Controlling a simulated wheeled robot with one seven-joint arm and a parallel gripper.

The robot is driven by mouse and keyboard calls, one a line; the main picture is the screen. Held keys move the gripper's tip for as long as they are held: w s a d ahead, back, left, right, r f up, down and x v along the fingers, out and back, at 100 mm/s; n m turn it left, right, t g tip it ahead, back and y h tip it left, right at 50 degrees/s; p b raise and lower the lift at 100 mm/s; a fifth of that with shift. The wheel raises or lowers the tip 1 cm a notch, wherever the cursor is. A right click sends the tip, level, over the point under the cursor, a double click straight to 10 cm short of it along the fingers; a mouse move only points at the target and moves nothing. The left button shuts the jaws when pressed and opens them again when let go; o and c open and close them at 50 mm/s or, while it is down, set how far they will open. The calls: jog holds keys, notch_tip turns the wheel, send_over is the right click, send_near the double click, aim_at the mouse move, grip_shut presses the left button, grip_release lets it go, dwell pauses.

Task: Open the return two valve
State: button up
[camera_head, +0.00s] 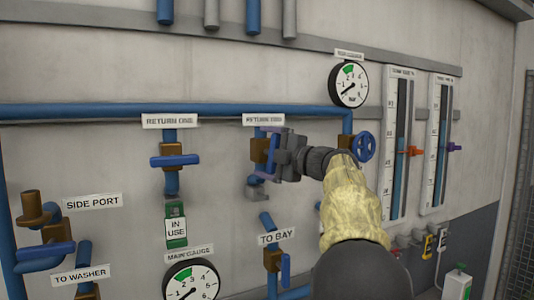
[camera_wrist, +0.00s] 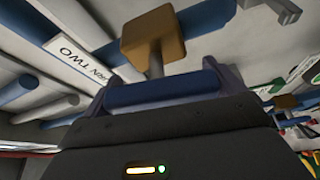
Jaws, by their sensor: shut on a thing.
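The return two valve has a brass body (camera_head: 258,150) on a blue pipe under the RETURN TWO label (camera_head: 263,119). My gripper (camera_head: 271,153) is at the front of this valve and covers much of it in the head view. In the wrist view, the blue handle (camera_wrist: 165,90) lies between my gripper's two fingers, just in front of the brass body (camera_wrist: 152,38). The gripper is shut on the handle. The handle looks roughly in line with its pipe in the wrist view; its exact angle is hard to tell.
The return one valve (camera_head: 172,161) is to the left, its blue handle across its pipe. A blue handwheel (camera_head: 364,146) is close to my wrist on the right. A green IN USE tag (camera_head: 176,226), a gauge (camera_head: 348,84) and the TO BAY valve (camera_head: 273,259) are nearby.

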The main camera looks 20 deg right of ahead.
jog(key=o, duration=0.6)
jog(key=shift+f, duration=0.1)
jog(key=b+v, duration=0.7)
jog(key=v, duration=1)
jog(key=shift+s+d, duration=0.15)
